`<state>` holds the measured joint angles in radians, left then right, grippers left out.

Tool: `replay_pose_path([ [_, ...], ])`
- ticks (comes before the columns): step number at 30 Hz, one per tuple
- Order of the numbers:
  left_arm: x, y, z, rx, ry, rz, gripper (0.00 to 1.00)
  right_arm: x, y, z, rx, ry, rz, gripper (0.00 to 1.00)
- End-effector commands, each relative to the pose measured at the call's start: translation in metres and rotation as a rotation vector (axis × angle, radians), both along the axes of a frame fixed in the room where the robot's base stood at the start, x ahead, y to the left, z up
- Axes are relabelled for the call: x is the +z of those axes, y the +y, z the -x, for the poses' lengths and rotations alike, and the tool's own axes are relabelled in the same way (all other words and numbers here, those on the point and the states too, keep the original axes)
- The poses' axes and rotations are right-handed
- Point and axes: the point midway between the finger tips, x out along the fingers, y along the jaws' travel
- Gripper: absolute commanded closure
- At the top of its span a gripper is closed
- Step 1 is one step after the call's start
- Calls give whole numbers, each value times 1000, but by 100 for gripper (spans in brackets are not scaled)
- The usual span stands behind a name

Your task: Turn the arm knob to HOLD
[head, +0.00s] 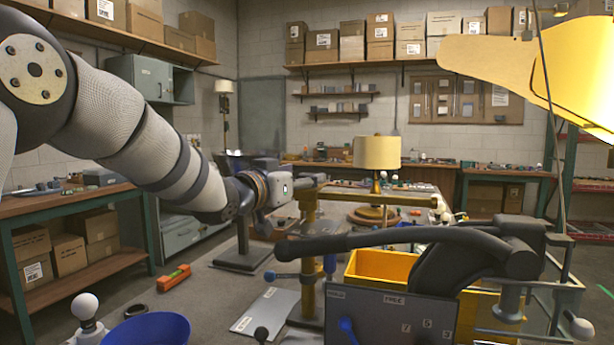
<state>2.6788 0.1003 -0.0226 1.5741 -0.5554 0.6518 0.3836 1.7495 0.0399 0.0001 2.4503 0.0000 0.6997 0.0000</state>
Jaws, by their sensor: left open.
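A dark panel (425,318) stands at the front centre, with a small, hard-to-read label at its upper left and a FREE label (394,300) to the right of it. A blue knob (346,326) sits on the panel's lower left, cut by the bottom edge of the view; I cannot tell its setting. Another blue-tipped lever (271,276) sticks out left of a brass post (309,290). Contact with the post cannot be told. My right gripper is not in view.
A long dark handle (390,238) crosses above the panel. A yellow bin (375,266) is behind it. A large yellow shade (490,62) hangs at upper right. A blue bowl (152,330) and white bulb (85,306) are at lower left. An orange level (174,278) lies nearby.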

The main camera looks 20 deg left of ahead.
Motion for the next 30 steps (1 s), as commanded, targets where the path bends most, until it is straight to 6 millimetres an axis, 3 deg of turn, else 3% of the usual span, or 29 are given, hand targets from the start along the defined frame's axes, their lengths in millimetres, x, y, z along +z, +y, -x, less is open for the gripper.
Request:
replay_pose_path([
  [3,-3,-5,-21,-1,2,0,44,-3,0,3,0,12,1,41],
  [6,-2,-8,-30,0,2,0,44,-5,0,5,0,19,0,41],
  [14,1,-9,-32,0,-1,1,44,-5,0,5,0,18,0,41],
  [16,1,-9,-32,0,-2,0,53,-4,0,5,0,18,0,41],
  [21,1,-8,-32,0,-1,0,92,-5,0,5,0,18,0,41],
  [30,-3,-8,-34,-66,5,7,93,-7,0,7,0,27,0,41],
])
